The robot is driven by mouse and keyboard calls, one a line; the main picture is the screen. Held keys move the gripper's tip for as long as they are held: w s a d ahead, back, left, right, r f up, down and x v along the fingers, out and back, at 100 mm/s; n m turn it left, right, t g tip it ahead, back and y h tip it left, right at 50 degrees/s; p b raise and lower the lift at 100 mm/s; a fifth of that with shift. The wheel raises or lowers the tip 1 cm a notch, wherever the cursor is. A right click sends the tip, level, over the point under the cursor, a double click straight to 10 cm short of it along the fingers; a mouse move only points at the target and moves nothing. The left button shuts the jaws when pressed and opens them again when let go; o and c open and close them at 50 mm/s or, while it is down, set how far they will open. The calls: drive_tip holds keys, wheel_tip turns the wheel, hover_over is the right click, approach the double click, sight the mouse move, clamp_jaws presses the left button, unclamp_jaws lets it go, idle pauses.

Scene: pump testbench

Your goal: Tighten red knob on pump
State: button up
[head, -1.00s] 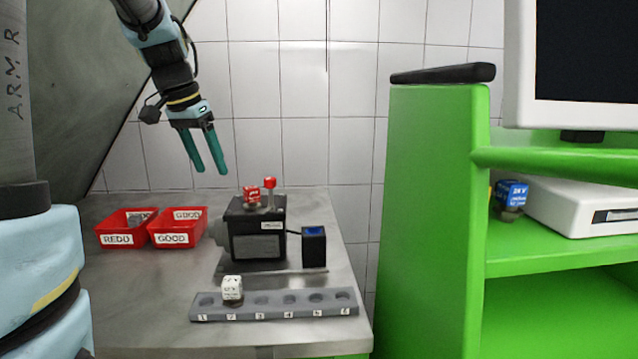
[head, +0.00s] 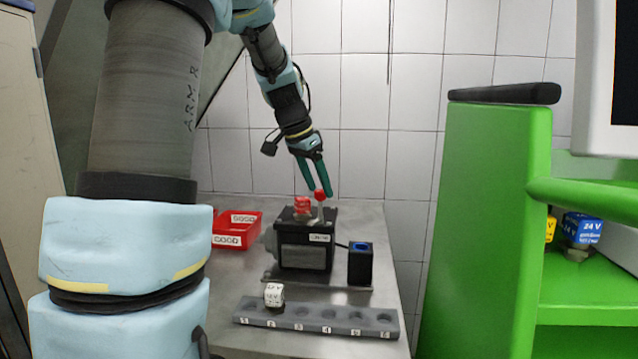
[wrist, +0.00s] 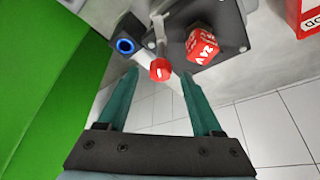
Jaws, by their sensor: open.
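The pump (head: 306,238) is a dark box on the metal table. The red knob (head: 320,195) is a small round cap on a metal stem on top of it, and it also shows in the wrist view (wrist: 160,70). A red labelled cube (head: 302,205) sits on the pump beside the knob; it also shows in the wrist view (wrist: 201,46). My gripper (head: 320,196) has its green fingers apart. In the wrist view the knob lies between the lines of the fingertips (wrist: 158,72), near their ends. I cannot tell whether the fingers touch it.
A grey numbered rack (head: 318,318) holds a white cube (head: 274,294) in front of the pump. A black block with a blue-ringed socket (head: 360,265) stands right of the pump. A red bin (head: 236,230) stands left. A green shelf unit (head: 490,230) rises at right.

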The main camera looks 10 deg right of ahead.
drive_tip(key=shift+d+f, duration=0.1)
drive_tip(key=shift+f, duration=0.35)
clamp_jaws()
idle(0.3)
